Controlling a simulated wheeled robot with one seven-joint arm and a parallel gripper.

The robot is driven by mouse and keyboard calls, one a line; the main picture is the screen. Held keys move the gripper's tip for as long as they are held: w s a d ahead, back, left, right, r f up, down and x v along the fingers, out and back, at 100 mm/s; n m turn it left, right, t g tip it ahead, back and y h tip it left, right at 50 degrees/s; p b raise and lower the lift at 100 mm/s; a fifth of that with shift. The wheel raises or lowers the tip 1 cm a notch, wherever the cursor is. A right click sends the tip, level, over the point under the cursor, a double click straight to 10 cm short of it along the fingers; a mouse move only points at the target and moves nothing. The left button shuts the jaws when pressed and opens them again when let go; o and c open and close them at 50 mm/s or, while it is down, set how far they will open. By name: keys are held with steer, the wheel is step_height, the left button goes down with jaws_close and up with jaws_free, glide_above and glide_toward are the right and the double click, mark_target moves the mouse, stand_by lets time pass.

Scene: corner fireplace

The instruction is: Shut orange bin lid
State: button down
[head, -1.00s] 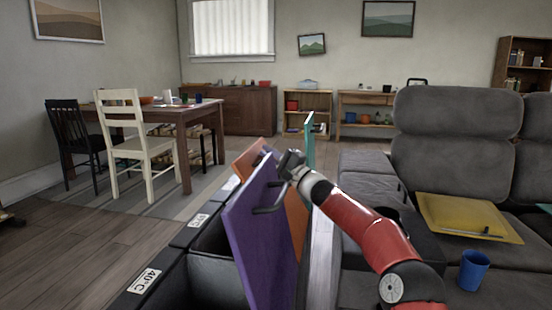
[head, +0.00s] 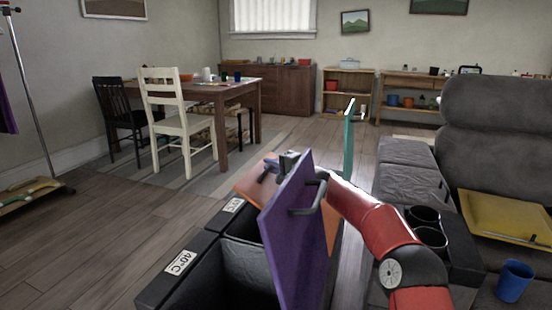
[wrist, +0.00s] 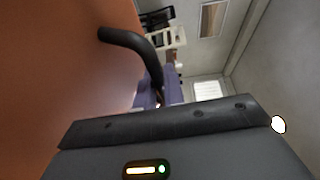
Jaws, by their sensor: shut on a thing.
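The orange bin lid (head: 257,187) stands partly open and tilted behind the purple lid, which hides much of it. In the wrist view the orange lid (wrist: 60,70) fills the left side, with its curved black handle (wrist: 135,42) reaching toward the jaws. My gripper (head: 288,160) is at the orange lid's upper part, beyond the purple lid's top edge. It is shut on the orange lid's handle; the fingertips themselves are hard to make out.
The purple lid (head: 290,235) stands raised in front, near my forearm. A teal lid (head: 348,140) stands upright beyond. The black bins (head: 252,272) carry temperature labels. The grey sofa (head: 490,130) is close on the right; open floor lies left.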

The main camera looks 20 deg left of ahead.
stand_by(0.3)
steer(key=c, duration=1.8)
jaws_free()
steer(key=shift+o, duration=0.2)
steer(key=shift+s+d+f+b, duration=0.1)
steer(key=shift+s+d+b, duration=0.05)
steer(key=shift+d+b, duration=0.35)
steer(key=b+v, duration=0.2)
steer(key=v, duration=0.4)
steer(key=shift+s+d, duration=0.25)
steer(key=shift+d, duration=0.1)
